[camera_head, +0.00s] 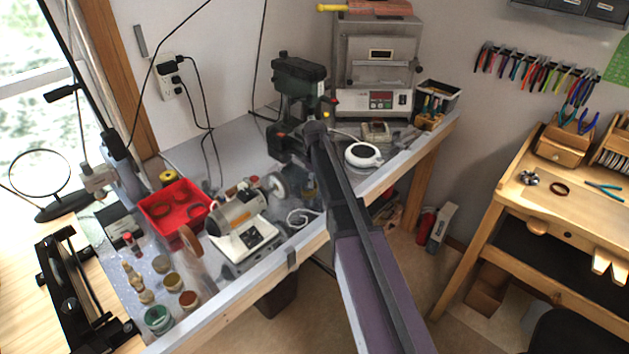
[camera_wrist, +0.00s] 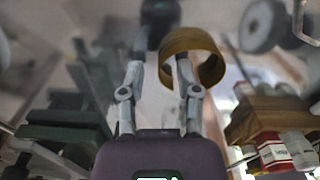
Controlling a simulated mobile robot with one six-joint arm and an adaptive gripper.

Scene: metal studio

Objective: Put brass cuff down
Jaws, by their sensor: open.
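The brass cuff (camera_wrist: 174,43) is a wide, dull gold ring in the wrist view, at the tip of my gripper's right finger. That fingertip overlaps the cuff's lower left edge; I cannot tell whether it is inside the ring or only in front of it. My gripper (camera_wrist: 160,65) is open, its two grey fingers apart, with the left finger clear of the cuff. In the head view my arm reaches over the grey workbench (camera_head: 235,140) towards the drill press, and its far end is too small and dark to make out the fingers or the cuff.
A green drill press (camera_head: 299,76), a bench grinder or polisher (camera_head: 240,215) and a red tray (camera_head: 160,200) stand on the workbench. A small kiln (camera_head: 378,65) is at the back. A dark ring (camera_head: 559,188) lies on the wooden bench (camera_head: 530,195) at right.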

